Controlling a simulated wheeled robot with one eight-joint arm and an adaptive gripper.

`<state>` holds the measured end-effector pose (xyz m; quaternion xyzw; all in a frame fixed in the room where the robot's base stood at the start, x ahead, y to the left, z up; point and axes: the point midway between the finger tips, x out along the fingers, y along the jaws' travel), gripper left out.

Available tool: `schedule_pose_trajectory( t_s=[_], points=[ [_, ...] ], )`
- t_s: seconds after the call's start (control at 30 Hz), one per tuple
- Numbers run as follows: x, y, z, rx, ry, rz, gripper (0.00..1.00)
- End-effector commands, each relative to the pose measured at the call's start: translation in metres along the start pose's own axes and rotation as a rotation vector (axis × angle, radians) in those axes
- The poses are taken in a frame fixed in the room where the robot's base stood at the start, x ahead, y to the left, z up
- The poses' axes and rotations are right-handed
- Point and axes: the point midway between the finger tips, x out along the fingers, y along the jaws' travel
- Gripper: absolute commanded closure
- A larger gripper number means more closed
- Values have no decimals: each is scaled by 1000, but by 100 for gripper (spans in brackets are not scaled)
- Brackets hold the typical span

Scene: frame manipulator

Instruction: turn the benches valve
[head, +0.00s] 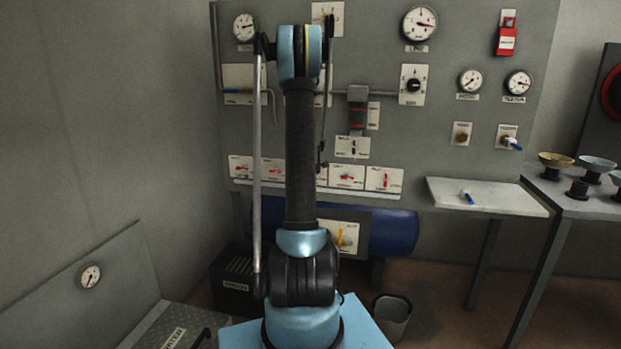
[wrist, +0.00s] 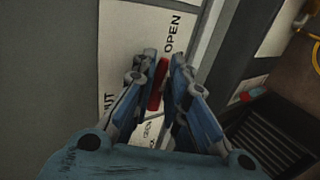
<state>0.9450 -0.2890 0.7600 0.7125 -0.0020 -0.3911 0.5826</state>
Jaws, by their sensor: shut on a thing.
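My gripper (wrist: 163,72) is shut on a red valve handle (wrist: 156,92), with one blue finger on each side of it. The handle stands out from a white plate (wrist: 135,50) marked OPEN at one end; the lettering at the other end is partly cut off. The name on this plate cannot be read. In the head view my own arm hides the gripper and the held handle. The head view shows a row of white plates with red handles, such as a left one (head: 240,167) and a right one (head: 384,180), low on the grey panel.
A blue tank (head: 395,232) and a yellow-handled valve (head: 341,238) sit below the row. A black slatted box (head: 236,285) stands on the floor left; a bin (head: 391,316) stands right. A white shelf (head: 510,200) and a table with bowls (head: 556,162) are at right.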

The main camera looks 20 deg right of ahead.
Motion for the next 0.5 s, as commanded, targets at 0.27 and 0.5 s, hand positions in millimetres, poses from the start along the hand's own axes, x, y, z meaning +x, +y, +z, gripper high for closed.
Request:
schedule_pose_trajectory(
  t_s=[0.27, 0.5],
  points=[
    [0, 0, 1, 0, -1, 0, 66],
    [-3, 0, 0, 0, -1, 0, 66]
  ],
)
